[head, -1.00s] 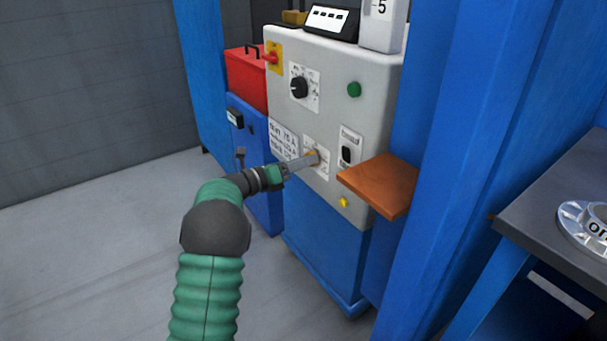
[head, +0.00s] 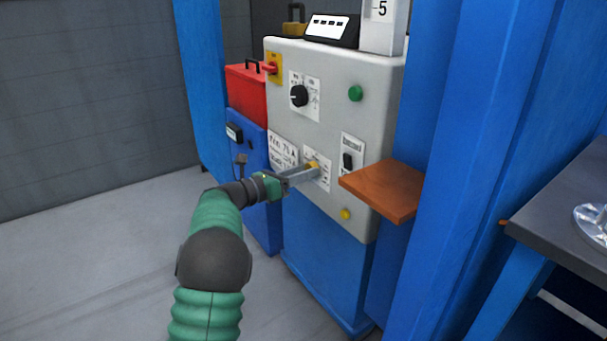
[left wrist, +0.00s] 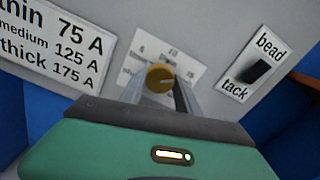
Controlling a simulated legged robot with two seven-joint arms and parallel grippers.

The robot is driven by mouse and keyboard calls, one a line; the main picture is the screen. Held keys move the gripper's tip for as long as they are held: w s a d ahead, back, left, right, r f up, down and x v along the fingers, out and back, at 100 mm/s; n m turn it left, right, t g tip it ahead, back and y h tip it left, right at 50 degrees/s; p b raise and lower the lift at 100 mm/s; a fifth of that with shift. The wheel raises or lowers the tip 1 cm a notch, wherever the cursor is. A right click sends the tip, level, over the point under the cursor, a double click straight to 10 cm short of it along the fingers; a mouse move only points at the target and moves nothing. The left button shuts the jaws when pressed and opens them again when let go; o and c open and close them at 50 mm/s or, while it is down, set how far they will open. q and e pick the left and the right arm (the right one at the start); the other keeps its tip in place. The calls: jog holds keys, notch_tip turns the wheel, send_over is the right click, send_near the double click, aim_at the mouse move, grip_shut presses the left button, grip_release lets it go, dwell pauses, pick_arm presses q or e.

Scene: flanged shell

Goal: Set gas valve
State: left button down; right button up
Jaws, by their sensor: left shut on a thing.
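The gas valve is a small brass-yellow knob (head: 312,165) on a white scale plate, low on the front of the grey control panel (head: 326,88). It shows in the left wrist view as a round knob (left wrist: 160,77) with a slot-like mark on its face. My left gripper (head: 308,171) reaches the panel from the left. Its fingers stand on both sides of the knob and are shut on it. In the left wrist view the scale plate (left wrist: 190,62) shows numbers, partly hidden by the fingers and knob. My right gripper is not in view.
A black dial (head: 299,96) and a green button (head: 355,93) sit above. A bead/tack switch (head: 348,160) is right of the knob. A brown wooden shelf (head: 385,187) juts out at lower right. A blue post (head: 462,130) and dark table (head: 560,200) stand farther right.

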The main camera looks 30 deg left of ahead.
pick_arm(q)
jog(key=c, duration=1.1)
grip_release()
jog(key=shift+f, duration=0.4)
jog(key=shift+o, duration=1.1)
jog(key=shift+a, duration=0.1)
jog(key=shift+r, duration=0.2)
jog(key=p+v, duration=0.6)
jog(key=v, duration=1)
jog(key=shift+s+a, duration=0.15)
jog(key=shift+s, duration=0.2)
jog(key=shift+f, duration=0.15)
